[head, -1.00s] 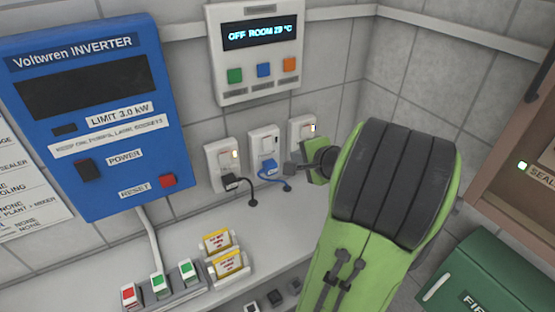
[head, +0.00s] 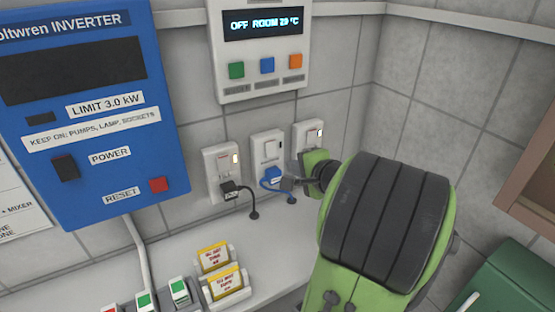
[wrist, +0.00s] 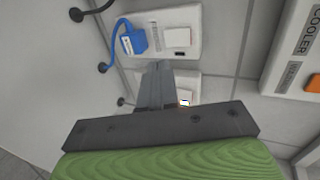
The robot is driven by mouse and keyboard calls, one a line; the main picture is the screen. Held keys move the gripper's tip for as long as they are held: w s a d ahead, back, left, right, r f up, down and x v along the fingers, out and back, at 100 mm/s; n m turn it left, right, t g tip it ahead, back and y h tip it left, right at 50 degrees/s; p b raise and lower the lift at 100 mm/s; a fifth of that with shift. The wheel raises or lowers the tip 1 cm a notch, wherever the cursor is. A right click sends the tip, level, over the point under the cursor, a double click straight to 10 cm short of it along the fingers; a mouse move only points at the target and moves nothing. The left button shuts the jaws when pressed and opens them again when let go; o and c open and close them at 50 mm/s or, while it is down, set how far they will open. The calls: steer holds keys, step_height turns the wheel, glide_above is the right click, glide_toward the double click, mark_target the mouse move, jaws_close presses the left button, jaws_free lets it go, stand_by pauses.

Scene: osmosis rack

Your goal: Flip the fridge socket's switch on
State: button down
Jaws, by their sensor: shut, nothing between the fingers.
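Three white wall sockets stand in a row. The left socket (head: 222,166) has a black plug and a lit indicator. The middle socket (head: 268,150) has a blue plug (head: 272,176), and its indicator looks dark; it also shows in the wrist view (wrist: 152,24). The right socket (head: 309,132) has a lit indicator and is partly hidden by my gripper. I cannot read which socket is the fridge's. In the wrist view, the fingers (wrist: 158,68) overlap that socket's edge; contact is unclear.
A panel with green, blue and orange buttons (head: 262,50) hangs above the sockets. The blue inverter (head: 90,110) is at left. A shelf below holds yellow-labelled blocks (head: 226,281) and small switches (head: 179,291). Cables hang under the sockets.

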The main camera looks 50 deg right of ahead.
mark_target(271, 150)
steer(key=x, duration=0.6)
steer(key=r+b+x, duration=0.1)
steer(key=x, duration=0.2)
steer(key=shift+w+d, duration=0.1)
steer(key=shift+w, duration=0.3)
steer(key=shift+w+r+t, duration=0.2)
steer(key=shift+r+t, duration=0.1)
steer(key=shift+r, duration=0.45)
steer(key=shift+f, duration=0.1)
